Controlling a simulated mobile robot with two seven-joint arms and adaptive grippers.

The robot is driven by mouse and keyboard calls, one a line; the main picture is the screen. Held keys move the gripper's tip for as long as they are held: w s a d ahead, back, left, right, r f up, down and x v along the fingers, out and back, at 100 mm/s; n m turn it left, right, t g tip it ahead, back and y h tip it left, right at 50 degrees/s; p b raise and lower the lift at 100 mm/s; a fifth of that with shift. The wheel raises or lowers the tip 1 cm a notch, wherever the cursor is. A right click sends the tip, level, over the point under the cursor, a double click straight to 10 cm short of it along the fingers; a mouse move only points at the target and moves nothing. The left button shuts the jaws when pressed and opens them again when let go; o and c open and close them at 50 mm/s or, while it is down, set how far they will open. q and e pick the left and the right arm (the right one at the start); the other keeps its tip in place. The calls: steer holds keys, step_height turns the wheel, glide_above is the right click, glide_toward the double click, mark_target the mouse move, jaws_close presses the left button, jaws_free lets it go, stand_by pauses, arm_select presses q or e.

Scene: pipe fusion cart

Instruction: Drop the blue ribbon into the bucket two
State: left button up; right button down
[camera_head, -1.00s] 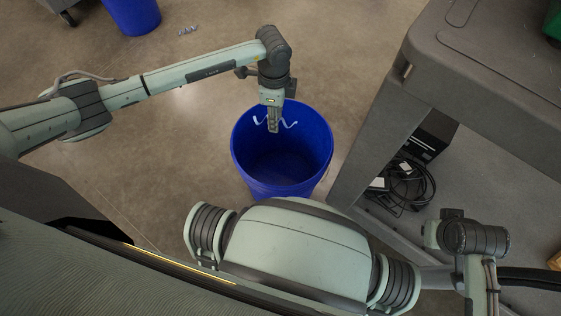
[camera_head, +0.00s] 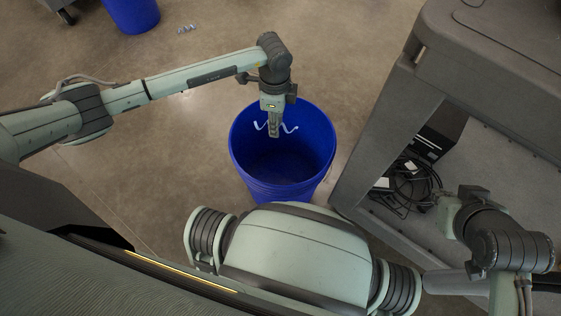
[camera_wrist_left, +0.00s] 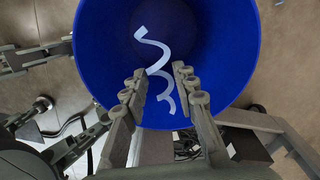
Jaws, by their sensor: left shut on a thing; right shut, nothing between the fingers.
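The blue ribbon (camera_head: 287,128) is a thin, curly, pale blue strip. My left gripper (camera_head: 274,130) points down over the open mouth of a blue bucket (camera_head: 250,186) and is shut on the ribbon. In the left wrist view the ribbon (camera_wrist_left: 153,38) hangs in curls between and beyond the fingers (camera_wrist_left: 157,92), against the inside of the bucket (camera_wrist_left: 240,50). A second blue bucket (camera_head: 133,12) stands at the top left. No number shows on either bucket. My right gripper (camera_head: 443,212) is shut and empty at the right, beside the cart; its fingertips are hard to make out.
A grey cart (camera_head: 465,75) stands right of the near bucket. Black cables (camera_head: 410,180) and a dark box (camera_head: 440,135) lie on its lower shelf. A small pale object (camera_head: 187,29) lies on the floor near the far bucket. The floor between the buckets is mostly clear.

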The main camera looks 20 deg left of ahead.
arm_select(q)
steer(key=o, duration=0.8)
steer(key=shift+c, duration=0.2)
step_height(320, 180, up, 12)
stand_by(0.6)
